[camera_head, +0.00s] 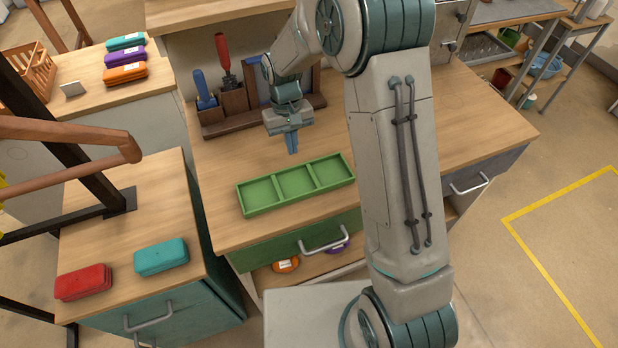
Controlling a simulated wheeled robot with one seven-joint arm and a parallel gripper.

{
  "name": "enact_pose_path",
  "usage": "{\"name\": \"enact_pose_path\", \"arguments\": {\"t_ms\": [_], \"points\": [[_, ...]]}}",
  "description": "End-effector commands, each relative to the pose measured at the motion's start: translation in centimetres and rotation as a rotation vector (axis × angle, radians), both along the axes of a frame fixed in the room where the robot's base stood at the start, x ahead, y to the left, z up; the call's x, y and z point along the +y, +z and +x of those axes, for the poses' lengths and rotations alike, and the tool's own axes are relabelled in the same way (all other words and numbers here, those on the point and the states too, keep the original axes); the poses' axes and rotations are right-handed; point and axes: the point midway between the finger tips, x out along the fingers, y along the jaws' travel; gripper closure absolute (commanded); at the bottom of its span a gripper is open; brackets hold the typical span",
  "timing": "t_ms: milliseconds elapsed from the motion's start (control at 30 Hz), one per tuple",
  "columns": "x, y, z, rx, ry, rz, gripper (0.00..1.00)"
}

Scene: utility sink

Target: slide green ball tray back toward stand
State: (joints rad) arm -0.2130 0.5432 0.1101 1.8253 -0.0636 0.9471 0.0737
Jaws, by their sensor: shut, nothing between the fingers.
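A green tray (296,204) with three empty compartments lies on the wooden worktop, near its front edge. No ball shows in it. A wooden stand (262,120) with a blue-handled tool and a red-handled tool stands behind the tray, with bare worktop between them. My gripper (292,148) points down with its fingers shut and empty. In the picture it is just above the tray's back edge, between the tray and the stand. I cannot tell whether the fingertips touch the worktop or the tray.
A red case (83,282) and a teal case (161,257) lie on the lower left cabinet. Several coloured cases (125,58) and a wooden crate (32,72) sit at the back left. The worktop to the right of my arm (470,110) is clear. An open shelf with round items lies below the green drawer (300,238).

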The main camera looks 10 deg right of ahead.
Motion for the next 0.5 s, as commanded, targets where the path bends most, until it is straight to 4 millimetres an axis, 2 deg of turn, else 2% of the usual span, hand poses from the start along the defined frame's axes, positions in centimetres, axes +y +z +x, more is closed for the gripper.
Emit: {"name": "enact_pose_path", "arguments": {"t_ms": [167,500], "points": [[-0.4,0.1,-1.5,0.003,0.001,-0.001,1.00],[-2.0,0.2,-7.1,0.002,0.001,0.000,1.00]]}}
